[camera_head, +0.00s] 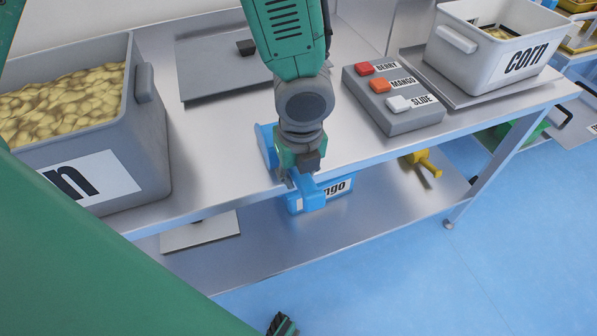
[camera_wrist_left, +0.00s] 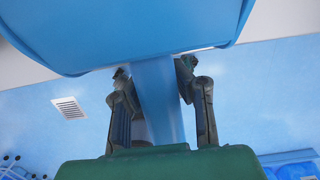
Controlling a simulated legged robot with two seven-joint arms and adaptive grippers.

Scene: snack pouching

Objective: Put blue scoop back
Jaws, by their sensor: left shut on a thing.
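The blue scoop (camera_head: 311,194) is in my left gripper (camera_head: 293,178) at the front edge of the metal table, in the head view. The gripper's fingers are shut on its handle. Part of the scoop's bowl shows left of the gripper, and the gripper hides the rest. In the left wrist view, the two fingers (camera_wrist_left: 160,95) flank the blue handle, and the large scoop bowl (camera_wrist_left: 130,30) fills the top. A small dark part at the bottom of the head view may be my right gripper, but its fingers cannot be made out.
A grey bin (camera_head: 155,135) of yellowish snacks stands left on the table. A button box (camera_head: 405,120) and a white corn bin (camera_head: 480,60) stand right. A blue mango box (camera_head: 343,196) and a yellow scoop (camera_head: 424,160) are on the lower shelf. A flat grey plate (camera_head: 205,75) lies behind.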

